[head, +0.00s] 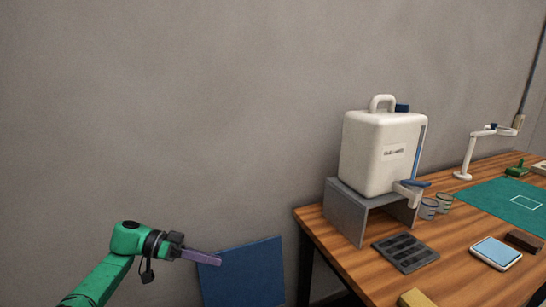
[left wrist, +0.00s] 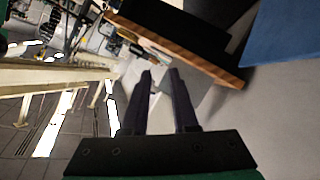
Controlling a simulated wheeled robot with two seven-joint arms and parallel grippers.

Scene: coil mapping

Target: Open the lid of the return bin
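A flat blue panel (head: 243,275) stands nearly upright against the grey wall, left of the wooden table; its lower part is cut off by the picture's edge. It looks like the return bin's lid, but no bin body shows, so I cannot be sure. Part of a blue surface also shows at the top right of the left wrist view (left wrist: 288,30). My left gripper (head: 218,260), with purple fingers, is at the panel's upper left edge in the head view; contact cannot be told. In the left wrist view its fingers (left wrist: 161,73) are apart with nothing between them. My right gripper is out of view.
The wooden table (head: 330,245) fills the right side. On it are a white dispenser (head: 385,150) on a grey stand (head: 345,210), cups (head: 428,208), a dark tray (head: 405,252), a green mat (head: 490,205) and a light-blue pad (head: 496,252). The wall left of the table is bare.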

